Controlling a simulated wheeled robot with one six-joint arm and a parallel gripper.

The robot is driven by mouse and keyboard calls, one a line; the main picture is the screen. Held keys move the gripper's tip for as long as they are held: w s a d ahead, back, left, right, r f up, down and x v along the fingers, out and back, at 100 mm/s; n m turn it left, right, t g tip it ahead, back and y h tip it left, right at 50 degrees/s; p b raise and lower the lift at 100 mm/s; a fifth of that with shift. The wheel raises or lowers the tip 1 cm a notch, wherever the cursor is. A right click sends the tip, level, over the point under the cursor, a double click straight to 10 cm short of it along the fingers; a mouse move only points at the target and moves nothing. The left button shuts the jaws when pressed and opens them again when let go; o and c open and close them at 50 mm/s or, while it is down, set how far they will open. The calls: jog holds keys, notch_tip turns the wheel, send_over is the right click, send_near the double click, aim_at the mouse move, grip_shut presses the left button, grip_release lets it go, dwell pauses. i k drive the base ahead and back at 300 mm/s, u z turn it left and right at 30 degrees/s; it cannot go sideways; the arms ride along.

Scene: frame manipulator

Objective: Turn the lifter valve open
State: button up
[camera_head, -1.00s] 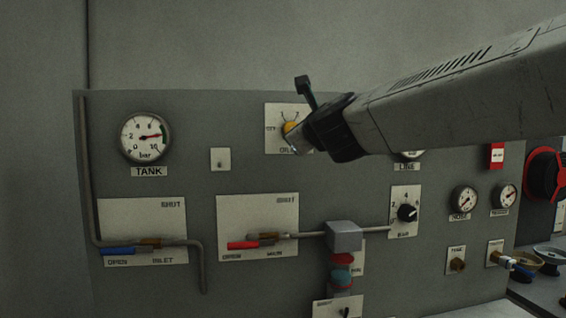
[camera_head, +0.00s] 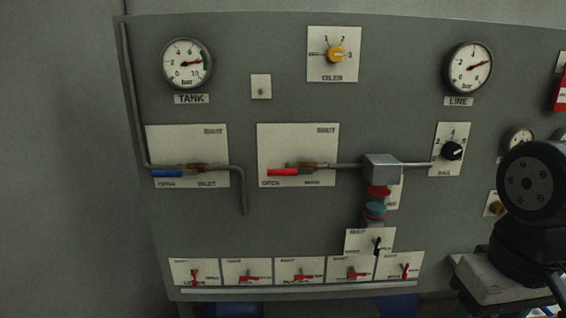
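The lifter valve (camera_head: 195,277) is the leftmost of a row of small valves along the bottom of the grey panel. Its label plate is pale, with small blurred lettering that seems to read LIFTER at the bottom. Its red handle stands roughly upright, across the row's direction. Nothing covers it. My gripper is not in view. Only a black part of my arm shows at the right edge, well away from the lifter valve.
The row holds several other red-handled valves (camera_head: 300,275); most handles lie sideways, the rightmost (camera_head: 405,270) is tilted. Above are a blue inlet lever (camera_head: 168,174), a red main lever (camera_head: 284,172), a grey box (camera_head: 381,167) and a yellow oiler knob (camera_head: 336,55). Space before the row is clear.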

aim_at(193, 274)
jog(key=u, duration=0.25)
jog(key=k, duration=0.6)
jog(key=u, duration=0.55)
jog(key=k, duration=0.55)
jog(key=z, duration=0.6)
jog(key=i, duration=1.55)
jog(key=u, duration=0.55)
